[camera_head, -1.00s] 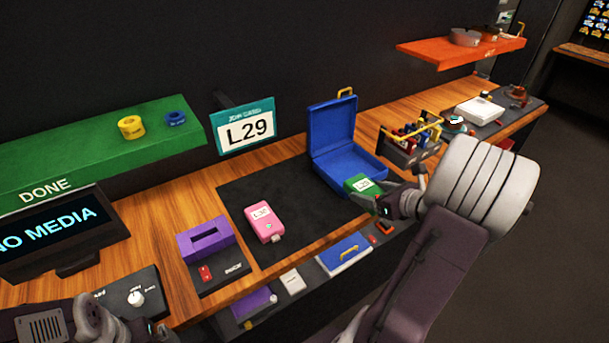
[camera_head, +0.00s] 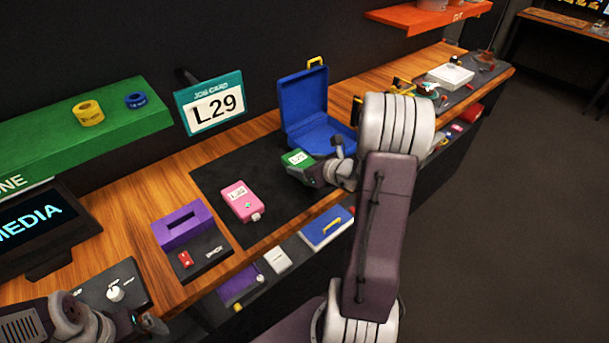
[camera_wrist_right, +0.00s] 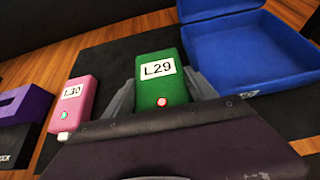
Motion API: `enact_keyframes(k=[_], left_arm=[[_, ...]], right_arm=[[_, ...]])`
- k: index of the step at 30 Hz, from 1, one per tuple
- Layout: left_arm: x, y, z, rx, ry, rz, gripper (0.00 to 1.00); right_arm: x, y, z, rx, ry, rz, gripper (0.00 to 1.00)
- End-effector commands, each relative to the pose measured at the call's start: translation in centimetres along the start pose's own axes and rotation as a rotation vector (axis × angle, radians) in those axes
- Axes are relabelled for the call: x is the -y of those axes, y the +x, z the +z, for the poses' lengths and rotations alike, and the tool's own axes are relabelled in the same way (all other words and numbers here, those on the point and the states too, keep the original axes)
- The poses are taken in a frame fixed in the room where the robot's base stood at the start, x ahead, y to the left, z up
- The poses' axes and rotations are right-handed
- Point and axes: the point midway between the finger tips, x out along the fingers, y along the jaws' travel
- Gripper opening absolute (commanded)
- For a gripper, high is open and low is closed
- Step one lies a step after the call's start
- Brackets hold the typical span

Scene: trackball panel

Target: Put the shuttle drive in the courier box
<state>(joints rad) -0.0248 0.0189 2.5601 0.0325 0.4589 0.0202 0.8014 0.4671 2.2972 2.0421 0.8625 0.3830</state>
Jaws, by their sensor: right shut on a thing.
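My right gripper (camera_head: 300,170) is shut on a green drive (camera_head: 297,157) labelled L29. In the right wrist view the green drive (camera_wrist_right: 158,97) is between the fingers, label up, with a red light at its near end. The blue courier box (camera_head: 322,137) stands open with its lid up. The held drive is at the box's front left, outside it. In the right wrist view the box (camera_wrist_right: 250,55) is to the right of the drive and its floor looks empty. My left arm shows at the lower left; its gripper (camera_head: 152,326) is only partly visible.
A pink drive (camera_head: 242,201) labelled L30 lies on the black mat (camera_head: 270,182). A purple slotted dock (camera_head: 183,226) stands to its left. The job card (camera_head: 212,104) reads L29. A green DONE shelf (camera_head: 60,135) holds two tape rolls.

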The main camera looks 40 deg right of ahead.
Motion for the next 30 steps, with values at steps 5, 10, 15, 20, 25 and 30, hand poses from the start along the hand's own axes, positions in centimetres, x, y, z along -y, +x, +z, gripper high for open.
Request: enact_keyframes(k=[5,10,15,20,25,30], left_arm=[[0.0,0.3,0.0,0.000,0.000,0.000,1.00],[0.0,0.6,0.1,0.000,0.000,0.000,1.00],[0.0,0.6,0.1,0.000,0.000,0.000,1.00],[0.0,0.9,0.1,0.000,0.000,0.000,1.00],[0.0,0.9,0.1,0.000,0.000,0.000,1.00],[0.0,0.9,0.1,0.000,0.000,0.000,1.00]], right_arm=[[0.0,0.8,-1.3,-0.002,0.004,0.000,0.11],[0.0,1.9,-3.4,0.000,0.002,-0.001,0.11],[0.1,1.9,-3.4,0.002,-0.001,-0.001,0.11],[0.1,2.1,-3.7,0.002,-0.001,-0.001,0.11],[0.0,2.0,-3.7,0.000,0.000,-0.001,0.74],[0.0,2.0,-3.7,0.000,0.000,-0.001,0.74]])
